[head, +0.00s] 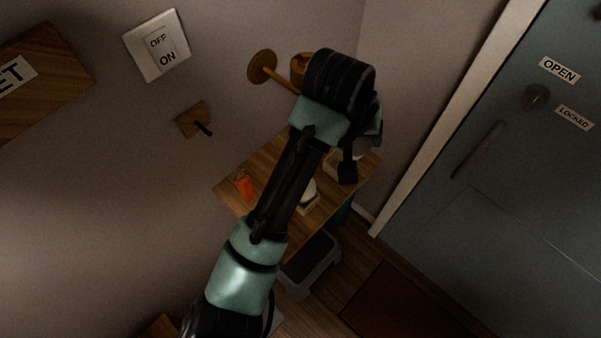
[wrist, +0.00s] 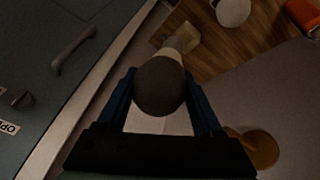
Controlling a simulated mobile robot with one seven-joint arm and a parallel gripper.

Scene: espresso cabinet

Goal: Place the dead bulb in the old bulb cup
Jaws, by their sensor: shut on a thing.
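The dead bulb (wrist: 159,86) has a dark grey globe and sits between the two fingers of my gripper (wrist: 161,100) in the wrist view. My gripper is shut on it. In the head view, my gripper (head: 349,168) is above the right end of the small wooden table, and a greyish part of the bulb (head: 366,147) shows beside it. A pale beige cup (head: 331,167), which looks like the old bulb cup, stands on the table there, partly hidden by my gripper. In the wrist view, this cup (wrist: 184,38) lies just beyond the bulb; I cannot tell whether they touch.
A white bulb (head: 309,189) sits in a beige holder (head: 309,205) on the table (head: 229,190). An orange object (head: 245,186) stands at the left. A grey door (head: 500,180) is at the right.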

